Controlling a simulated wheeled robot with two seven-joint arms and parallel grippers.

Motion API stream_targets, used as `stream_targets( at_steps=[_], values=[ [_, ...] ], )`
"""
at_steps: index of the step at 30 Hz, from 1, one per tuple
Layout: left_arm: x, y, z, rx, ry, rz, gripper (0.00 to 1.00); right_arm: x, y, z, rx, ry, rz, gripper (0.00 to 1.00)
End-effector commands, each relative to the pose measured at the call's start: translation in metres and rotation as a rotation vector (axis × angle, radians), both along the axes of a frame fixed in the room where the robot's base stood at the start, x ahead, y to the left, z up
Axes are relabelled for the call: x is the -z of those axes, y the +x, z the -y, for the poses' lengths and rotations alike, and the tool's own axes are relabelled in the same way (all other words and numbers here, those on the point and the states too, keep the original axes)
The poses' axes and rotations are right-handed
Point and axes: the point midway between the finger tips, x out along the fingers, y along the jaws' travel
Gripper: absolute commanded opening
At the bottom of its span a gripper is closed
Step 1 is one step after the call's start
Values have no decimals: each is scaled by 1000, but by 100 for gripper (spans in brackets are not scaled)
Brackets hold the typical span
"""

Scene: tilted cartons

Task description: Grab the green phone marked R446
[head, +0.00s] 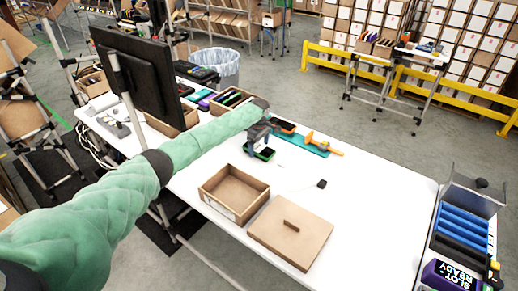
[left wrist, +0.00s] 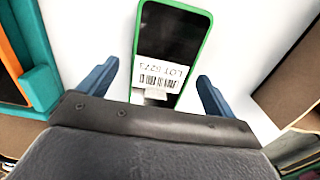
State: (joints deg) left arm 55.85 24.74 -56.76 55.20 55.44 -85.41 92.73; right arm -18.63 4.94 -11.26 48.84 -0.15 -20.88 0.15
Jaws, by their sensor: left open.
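A green-edged phone (left wrist: 172,42) with a dark screen lies on the white table in the left wrist view. Its white label (left wrist: 160,74) appears upside down and seems to read LOT 5273; I see no R446 mark. The phone also shows in the head view (head: 265,154), just below my left gripper (head: 258,146). In the left wrist view the gripper's blue fingers (left wrist: 158,76) are apart, one on each side of the phone's near end, with white table visible beside them. My right gripper is not in view.
A teal piece (left wrist: 38,88) lies left of the phone. An orange tool (head: 322,144) lies behind it. An open carton (head: 218,205) and a flat brown lid (head: 303,245) are nearer. A blue-slotted rack (head: 462,228) stands at right.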

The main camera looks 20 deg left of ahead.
Motion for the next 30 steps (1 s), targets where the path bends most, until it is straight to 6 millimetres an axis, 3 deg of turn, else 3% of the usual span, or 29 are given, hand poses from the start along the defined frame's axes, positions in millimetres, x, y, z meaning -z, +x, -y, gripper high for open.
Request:
stream_targets(
  at_steps=[5,12,14,25,30],
  values=[
    [0,0,0,0,0,0,91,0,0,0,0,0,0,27],
    [0,0,0,0,0,0,46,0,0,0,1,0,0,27],
    [0,0,0,0,0,1,37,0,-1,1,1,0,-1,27],
    [-5,1,-1,0,-1,1,37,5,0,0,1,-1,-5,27],
    [-19,0,-1,0,0,1,37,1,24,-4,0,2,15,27]
  ],
)
